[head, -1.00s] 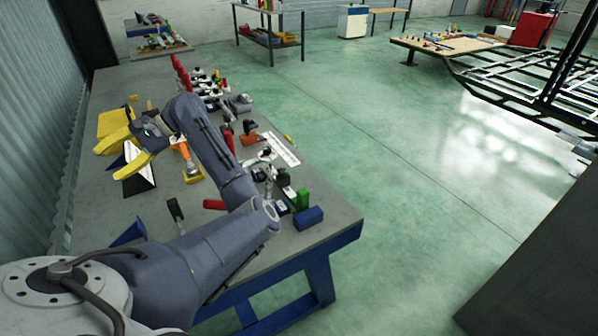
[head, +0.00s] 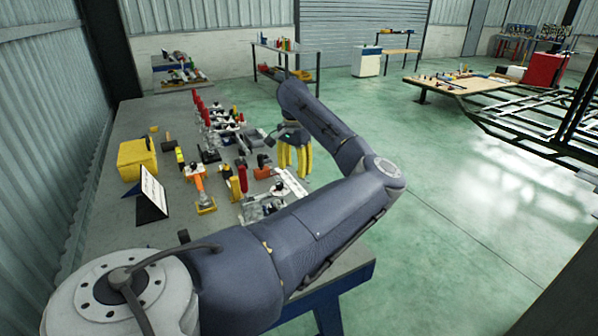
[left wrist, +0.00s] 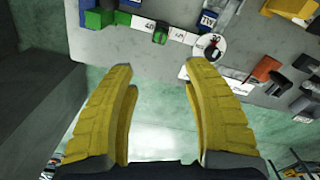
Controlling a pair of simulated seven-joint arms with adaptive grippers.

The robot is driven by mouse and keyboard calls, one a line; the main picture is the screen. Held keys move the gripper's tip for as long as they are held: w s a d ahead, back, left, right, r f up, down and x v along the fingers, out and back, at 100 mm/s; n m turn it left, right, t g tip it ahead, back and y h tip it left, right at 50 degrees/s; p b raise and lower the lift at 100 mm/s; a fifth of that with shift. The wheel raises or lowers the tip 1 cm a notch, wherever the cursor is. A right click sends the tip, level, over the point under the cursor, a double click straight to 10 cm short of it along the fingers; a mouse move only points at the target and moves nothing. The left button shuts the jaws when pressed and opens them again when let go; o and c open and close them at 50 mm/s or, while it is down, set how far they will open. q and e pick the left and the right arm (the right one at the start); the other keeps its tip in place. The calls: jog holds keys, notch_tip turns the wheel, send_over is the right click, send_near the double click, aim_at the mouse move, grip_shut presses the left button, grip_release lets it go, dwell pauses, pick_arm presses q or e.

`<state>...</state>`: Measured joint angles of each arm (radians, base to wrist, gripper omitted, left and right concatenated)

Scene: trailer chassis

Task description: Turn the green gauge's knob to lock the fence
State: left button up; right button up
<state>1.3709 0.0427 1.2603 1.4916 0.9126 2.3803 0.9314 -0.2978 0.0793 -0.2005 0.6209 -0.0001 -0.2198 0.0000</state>
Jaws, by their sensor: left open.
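In the left wrist view a small green piece with a dark top (left wrist: 161,32) sits on a white strip with dark numbers (left wrist: 179,34). It looks like the green gauge; its knob is too small to make out. My left gripper (left wrist: 158,75) is open and empty, with the strip beyond its yellow fingertips and the green piece between their lines. In the head view the left gripper (head: 295,158) points down by the bench's right edge. The white strip (head: 291,183) lies nearer the camera, and my arm hides part of that area. My right gripper is not in view.
A round white dial (left wrist: 209,45) and a green block (left wrist: 99,18) lie near the strip. The grey bench (head: 135,232) holds a yellow box (head: 137,158), a black-and-white sign (head: 152,192) and red-handled clamps (head: 203,110). Open green floor (head: 440,190) lies to the right.

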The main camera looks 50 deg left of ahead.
pick_arm(q)
notch_tip(320, 180, down, 16)
jog(key=shift+s+f, duration=0.1)
jog(key=shift+f, duration=0.1)
dwell(0.4)
jog(key=shift+c, duration=0.4)
grip_shut()
